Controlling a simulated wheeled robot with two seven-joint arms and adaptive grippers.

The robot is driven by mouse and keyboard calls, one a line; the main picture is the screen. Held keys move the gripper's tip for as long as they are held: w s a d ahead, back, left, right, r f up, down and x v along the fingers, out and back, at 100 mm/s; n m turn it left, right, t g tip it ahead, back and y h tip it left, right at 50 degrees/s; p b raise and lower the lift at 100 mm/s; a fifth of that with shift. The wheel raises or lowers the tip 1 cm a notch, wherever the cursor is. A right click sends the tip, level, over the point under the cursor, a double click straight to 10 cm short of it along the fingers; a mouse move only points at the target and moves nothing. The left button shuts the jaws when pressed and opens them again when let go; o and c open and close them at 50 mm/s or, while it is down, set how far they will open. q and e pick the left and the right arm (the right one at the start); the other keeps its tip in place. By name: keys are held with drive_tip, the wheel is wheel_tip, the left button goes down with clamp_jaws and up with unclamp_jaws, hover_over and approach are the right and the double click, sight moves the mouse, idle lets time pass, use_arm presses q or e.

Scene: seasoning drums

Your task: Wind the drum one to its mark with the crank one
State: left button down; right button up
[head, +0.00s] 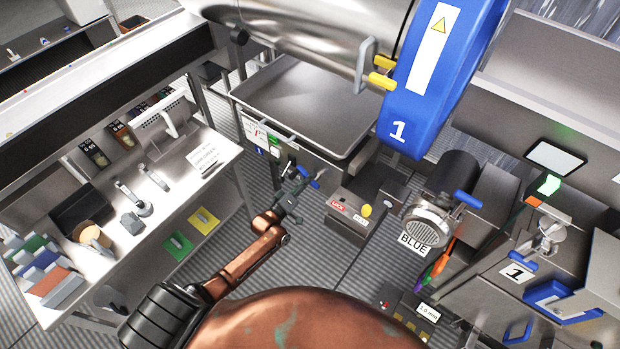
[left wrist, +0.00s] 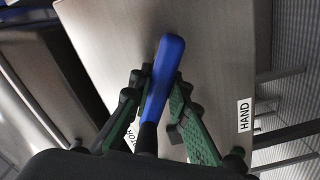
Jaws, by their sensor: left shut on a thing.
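Drum one (head: 425,100), a steel drum with a broad blue rim marked 1 and a yellow warning triangle, fills the top of the head view. A bench plate marked 1 (head: 515,273) stands at the right, by a steel fitting (head: 550,238) with a blue handle (head: 522,258); I cannot tell for sure whether this is crank one. My left gripper (head: 300,184) reaches a small blue lever (head: 314,182) on the cabinet below the tray. In the left wrist view its green-padded fingers (left wrist: 158,105) are shut on the blue lever (left wrist: 165,70), beside a HAND label (left wrist: 244,115). My right gripper is out of view.
A steel tray (head: 300,95) lies under the drum. A motor (head: 430,225) stands by a BLUE label (head: 414,244). A cluttered bench (head: 215,155) is at the left.

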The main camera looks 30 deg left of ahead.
use_arm(q)
drive_tip(key=n, duration=0.1)
drive_tip(key=f+n, duration=0.1)
drive_tip(key=shift+s+d+f+n+b, duration=0.1)
drive_tip(key=shift+s+f+n+b, duration=0.05)
drive_tip(key=shift+f+n+b, duration=0.35)
drive_tip(key=shift+n+b, duration=0.25)
drive_tip(key=shift+n, duration=1.45)
drive_tip(key=c, duration=2.1)
unclamp_jaws()
drive_tip(key=o, duration=0.3)
drive_tip(key=shift+r, duration=0.3)
drive_tip(key=s+a, duration=0.2)
drive_tip(key=s, duration=0.9)
drive_tip(key=shift+s+a, duration=0.2)
drive_tip(key=shift+s, duration=0.1)
